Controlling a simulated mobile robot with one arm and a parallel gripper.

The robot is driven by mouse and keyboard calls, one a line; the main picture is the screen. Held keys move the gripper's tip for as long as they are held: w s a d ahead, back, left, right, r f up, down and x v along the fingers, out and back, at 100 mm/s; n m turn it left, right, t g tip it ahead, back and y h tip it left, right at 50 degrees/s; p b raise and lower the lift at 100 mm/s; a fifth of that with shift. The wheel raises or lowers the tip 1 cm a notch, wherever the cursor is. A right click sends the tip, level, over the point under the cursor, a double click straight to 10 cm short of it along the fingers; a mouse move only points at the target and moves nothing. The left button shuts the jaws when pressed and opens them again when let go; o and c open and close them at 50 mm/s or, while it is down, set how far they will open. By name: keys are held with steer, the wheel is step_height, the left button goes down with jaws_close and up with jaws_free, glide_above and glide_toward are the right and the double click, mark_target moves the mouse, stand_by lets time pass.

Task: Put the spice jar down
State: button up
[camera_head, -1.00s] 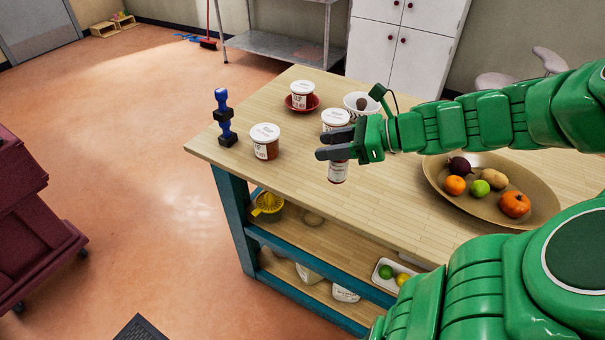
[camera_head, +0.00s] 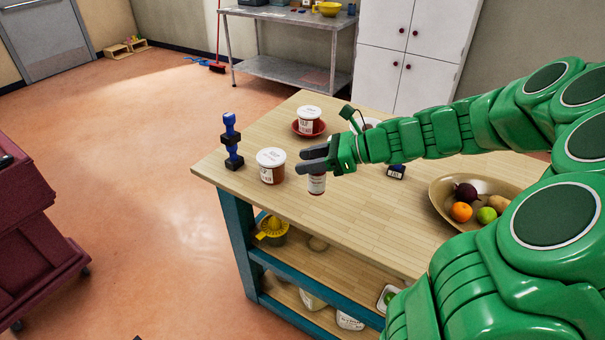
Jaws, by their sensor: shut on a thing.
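The spice jar (camera_head: 317,184) is small, with a pale label and a reddish lower part. It shows below my gripper (camera_head: 311,159) and is upright. My gripper's dark fingers are shut on its upper part and hide its top. The jar is over the left part of the wooden tabletop (camera_head: 345,215); I cannot tell whether its base touches the wood.
A white-lidded tub (camera_head: 271,166) stands close left of the jar. Another tub (camera_head: 309,120) sits on a red saucer (camera_head: 296,128) behind. A blue-and-black stand (camera_head: 232,142) is near the left corner. A fruit bowl (camera_head: 440,205) is right. Wood in front is clear.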

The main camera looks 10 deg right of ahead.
steer(key=shift+w+f, duration=1.3)
steer(key=shift+f, duration=0.45)
steer(key=shift+w+f, duration=1.35)
steer(key=shift+f, duration=0.35)
steer(key=shift+w+f, duration=1.3)
steer(key=shift+f, duration=0.45)
steer(key=o, duration=1.1)
steer(key=shift+f, duration=0.1)
steer(key=shift+o, duration=0.2)
